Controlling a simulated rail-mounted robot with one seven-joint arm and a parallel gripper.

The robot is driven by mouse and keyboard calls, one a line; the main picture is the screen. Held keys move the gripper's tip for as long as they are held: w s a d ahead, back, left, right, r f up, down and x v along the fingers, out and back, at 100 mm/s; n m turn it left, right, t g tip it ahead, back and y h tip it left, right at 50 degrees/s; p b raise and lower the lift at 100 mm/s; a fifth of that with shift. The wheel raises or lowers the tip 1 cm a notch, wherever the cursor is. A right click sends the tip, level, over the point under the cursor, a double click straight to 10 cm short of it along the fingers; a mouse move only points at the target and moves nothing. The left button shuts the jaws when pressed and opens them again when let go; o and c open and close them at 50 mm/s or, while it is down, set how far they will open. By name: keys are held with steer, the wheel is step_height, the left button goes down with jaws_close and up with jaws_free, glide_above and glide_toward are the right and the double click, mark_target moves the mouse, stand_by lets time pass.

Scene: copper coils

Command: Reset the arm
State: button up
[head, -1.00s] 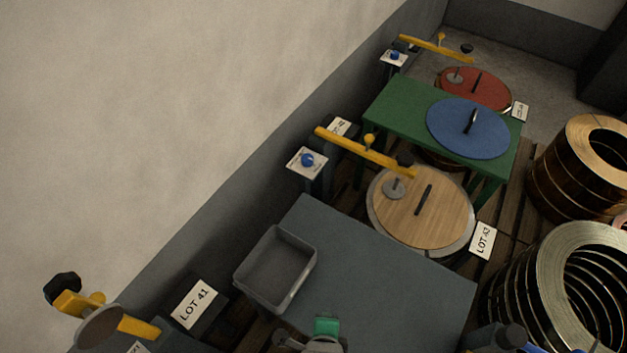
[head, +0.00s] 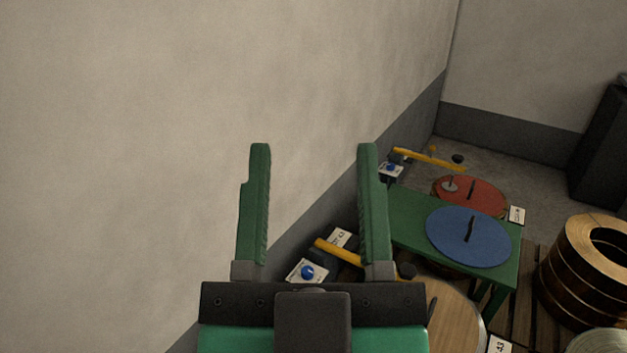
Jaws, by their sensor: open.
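My gripper (head: 313,160) is large in the lower middle of the head view, raised close to the camera with its green fingers pointing up. The fingers are wide apart and nothing is between them; the pale wall shows through the gap. It touches nothing that I can see.
A blue disc (head: 468,236) lies on a green table (head: 410,205). A red disc (head: 470,195) lies beyond it. A wooden disc (head: 450,318) is partly hidden by my gripper. Yellow arms (head: 428,158) stand along the wall. A copper coil (head: 560,280) is at right.

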step_height(320, 180, up, 23)
steer(key=p, duration=2.3)
steer(key=shift+r, duration=0.2)
steer(key=shift+a, duration=0.1)
